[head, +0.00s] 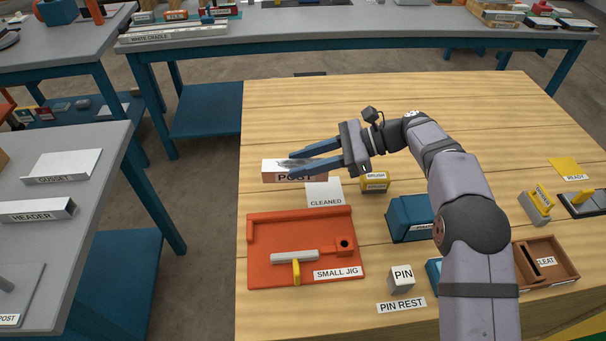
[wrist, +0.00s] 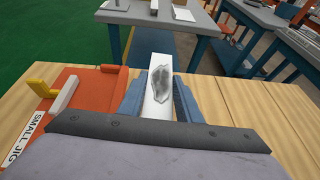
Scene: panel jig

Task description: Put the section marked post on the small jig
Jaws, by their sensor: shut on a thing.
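The section marked post (head: 275,176) is a pale bar with a POST label on its side and a dark grey smudge on top. My gripper (head: 285,167) is shut on it, one blue finger on each side. In the wrist view the post (wrist: 153,108) lies between the fingers, with the grey patch facing up. I cannot tell whether it touches the table. The small jig (head: 300,230) is an orange plate with raised edges, a pale bar with a yellow clamp, and a block with a hole. It is empty of the post and shows at left in the wrist view (wrist: 85,85).
A white CLEANED card (head: 325,195) lies between post and jig. A brush block (head: 375,181), blue box (head: 408,218), pin block (head: 401,279) and brown cleat tray (head: 562,262) are to the right. The far part of the wooden table (head: 400,95) is clear.

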